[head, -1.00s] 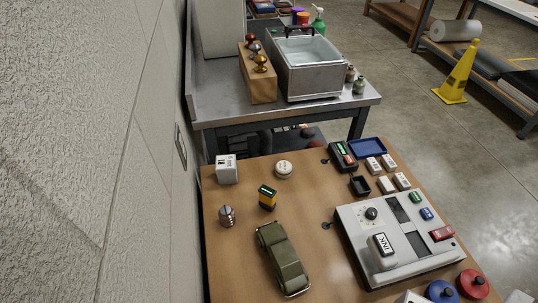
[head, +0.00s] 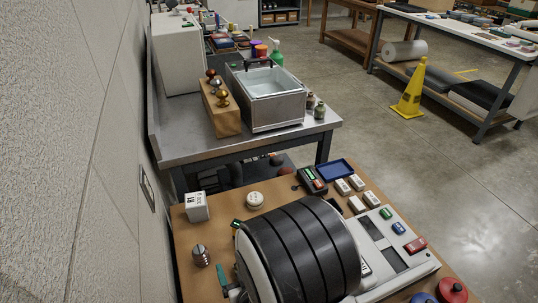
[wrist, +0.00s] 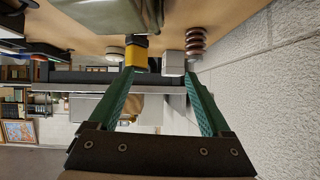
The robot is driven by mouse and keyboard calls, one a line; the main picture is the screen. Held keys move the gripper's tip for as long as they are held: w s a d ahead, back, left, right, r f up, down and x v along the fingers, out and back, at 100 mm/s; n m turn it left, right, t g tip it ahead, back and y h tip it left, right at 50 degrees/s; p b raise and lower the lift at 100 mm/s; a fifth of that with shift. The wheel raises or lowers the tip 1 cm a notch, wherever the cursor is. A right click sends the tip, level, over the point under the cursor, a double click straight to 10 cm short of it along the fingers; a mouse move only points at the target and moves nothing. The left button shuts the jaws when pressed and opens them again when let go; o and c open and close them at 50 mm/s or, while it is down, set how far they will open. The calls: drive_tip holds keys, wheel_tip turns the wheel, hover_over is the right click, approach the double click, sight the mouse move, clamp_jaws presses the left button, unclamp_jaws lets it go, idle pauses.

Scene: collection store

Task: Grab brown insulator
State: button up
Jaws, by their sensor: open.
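The brown insulator is a small ribbed, stacked-disc piece. It stands near the left edge of the wooden table in the head view (head: 201,256), where it looks greyish. In the wrist view the scene is upside down, and the insulator (wrist: 196,42) shows brown at the upper right, beyond the right fingertip. My gripper (wrist: 163,82) is open with teal fingers apart, and nothing is held between them. In the head view my arm covers the table's middle; only a bit of teal finger shows, just right of the insulator.
A white box (head: 196,207) and a white round item (head: 255,200) stand behind the insulator. A yellow-black item (wrist: 136,50) and a green car (wrist: 100,14) are close by in the wrist view. The wall (head: 75,150) runs along the left. A grey machine (head: 385,240) fills the right.

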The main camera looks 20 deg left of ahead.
sight(203, 253)
drive_tip(key=a+f, duration=0.1)
drive_tip(key=a, duration=0.2)
drive_tip(key=a+f+n+y, duration=0.1)
drive_tip(key=a+f, duration=0.1)
drive_tip(key=a, duration=0.2)
drive_tip(key=w+a+f+n+y, duration=0.1)
drive_tip(key=a+f, duration=0.1)
drive_tip(key=a, duration=0.1)
drive_tip(key=shift+a+g, duration=0.3)
drive_tip(key=x, duration=0.6)
drive_tip(key=shift+s+a+r, duration=0.1)
drive_tip(key=shift+s+a, duration=0.05)
drive_tip(key=shift+a, duration=0.1)
clamp_jaws()
